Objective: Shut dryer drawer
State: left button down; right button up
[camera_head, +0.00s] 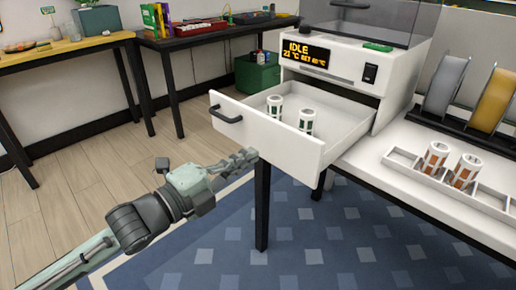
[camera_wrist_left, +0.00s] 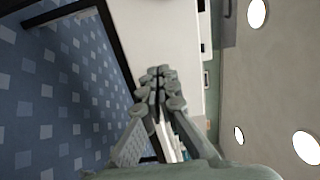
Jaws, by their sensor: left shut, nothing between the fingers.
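The dryer (camera_head: 340,68) is a white box on a white table, with a lit display reading IDLE. Its white drawer (camera_head: 262,146) is pulled out, with a dark handle (camera_head: 226,114) on the front. Two white-and-green cylinders (camera_head: 274,106) (camera_head: 306,120) stand upright inside the drawer. My left gripper (camera_head: 246,157) is shut and empty, close to the lower part of the drawer front, below and right of the handle. I cannot tell whether it touches the drawer. In the left wrist view the shut fingers (camera_wrist_left: 160,90) lie in front of a white surface. My right gripper is not in view.
A white tray (camera_head: 402,158) with two brown-and-white cylinders (camera_head: 436,157) (camera_head: 466,170) sits right of the drawer. Spools (camera_head: 443,85) stand behind it. Side tables (camera_head: 180,44) (camera_head: 66,58) are at the back left. The floor left of the drawer is clear.

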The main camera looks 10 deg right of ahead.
aim_at(269, 145)
pick_arm(q)
jog(key=x, duration=0.2)
jog(key=shift+w+d, duration=0.55)
jog(key=shift+d, duration=0.1)
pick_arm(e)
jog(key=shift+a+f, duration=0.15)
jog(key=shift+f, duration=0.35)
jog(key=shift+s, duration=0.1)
